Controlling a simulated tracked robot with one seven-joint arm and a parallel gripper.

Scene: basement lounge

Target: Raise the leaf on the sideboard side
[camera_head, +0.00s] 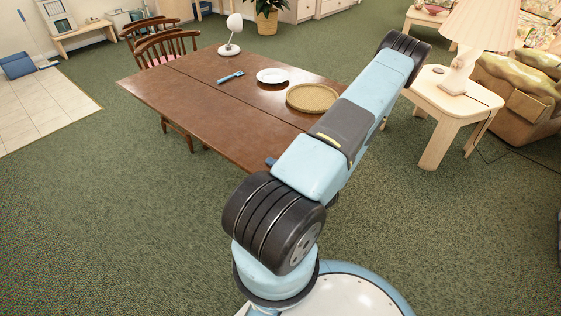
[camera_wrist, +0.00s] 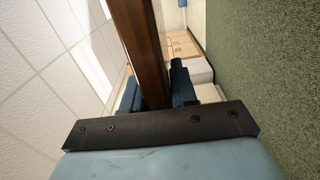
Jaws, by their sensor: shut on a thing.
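The brown wooden table has a seam along its top, and the near leaf (camera_head: 195,108) lies on the near-left side of that seam. The leaf looks about level with the rest of the tabletop (camera_head: 235,88). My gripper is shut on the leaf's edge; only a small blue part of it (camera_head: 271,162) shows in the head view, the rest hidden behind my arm. In the wrist view, my gripper's dark blue fingers (camera_wrist: 156,92) stand on either side of the brown leaf (camera_wrist: 146,45). I cannot tell which furniture is the sideboard.
A side table (camera_head: 440,92) with a lamp stands right. Carpet is clear at near left.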

